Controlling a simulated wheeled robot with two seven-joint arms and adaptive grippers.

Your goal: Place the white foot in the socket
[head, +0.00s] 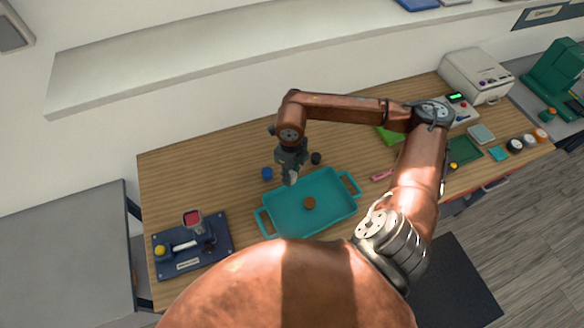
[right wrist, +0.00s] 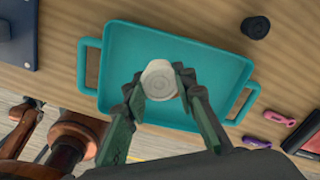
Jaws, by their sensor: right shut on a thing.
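My right gripper (head: 290,177) is above the left part of the teal tray (head: 268,215) in the head view. In the right wrist view, my right gripper (right wrist: 160,88) is shut on the white foot (right wrist: 158,75), a pale round piece between its fingertips. The teal tray (right wrist: 122,45) lies beyond it. I cannot make out a socket. My left gripper is not in view.
A blue piece (head: 267,174) and a black piece (head: 316,158) stand behind the tray. A dark blue fixture (head: 222,247) with a yellow knob is at the left. A pink item (head: 382,176) lies right of the tray. Bare wood lies left of the tray.

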